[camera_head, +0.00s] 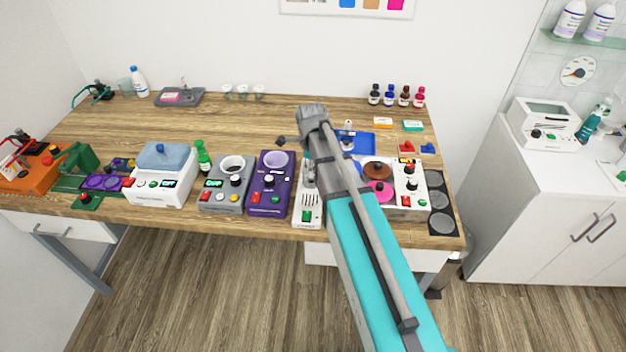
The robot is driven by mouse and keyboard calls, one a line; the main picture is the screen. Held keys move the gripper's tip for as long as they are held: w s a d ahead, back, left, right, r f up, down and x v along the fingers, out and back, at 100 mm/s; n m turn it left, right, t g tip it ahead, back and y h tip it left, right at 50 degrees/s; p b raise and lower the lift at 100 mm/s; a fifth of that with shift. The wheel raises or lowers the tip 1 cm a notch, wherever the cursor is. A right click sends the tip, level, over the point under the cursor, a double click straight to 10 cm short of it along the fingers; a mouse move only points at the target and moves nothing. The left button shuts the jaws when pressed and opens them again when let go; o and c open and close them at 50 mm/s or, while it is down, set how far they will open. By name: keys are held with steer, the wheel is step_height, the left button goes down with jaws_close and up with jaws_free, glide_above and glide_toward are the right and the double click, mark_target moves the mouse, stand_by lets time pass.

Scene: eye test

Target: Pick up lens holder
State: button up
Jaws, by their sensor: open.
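My arm reaches in from the lower right over the table, and its wrist joint stands above the middle of the worktop. My gripper (288,142) is mostly hidden behind the arm; small dark parts, seemingly its fingers, show just left of the wrist. It is open, and nothing is seen in it. I cannot tell for certain which thing is the lens holder. A green stand with purple oval pieces (103,182) at the left front is one possible match. A blue tray (357,142) lies right of the arm, partly covered by it.
Several devices line the front of the wooden table (230,125): a white one with a blue top (162,174), a grey one (226,186) and a purple one (270,185). Bottles (389,96) stand at the back right. The table's middle left is clear.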

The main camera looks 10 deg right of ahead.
stand_by(0.4)
jaws_close()
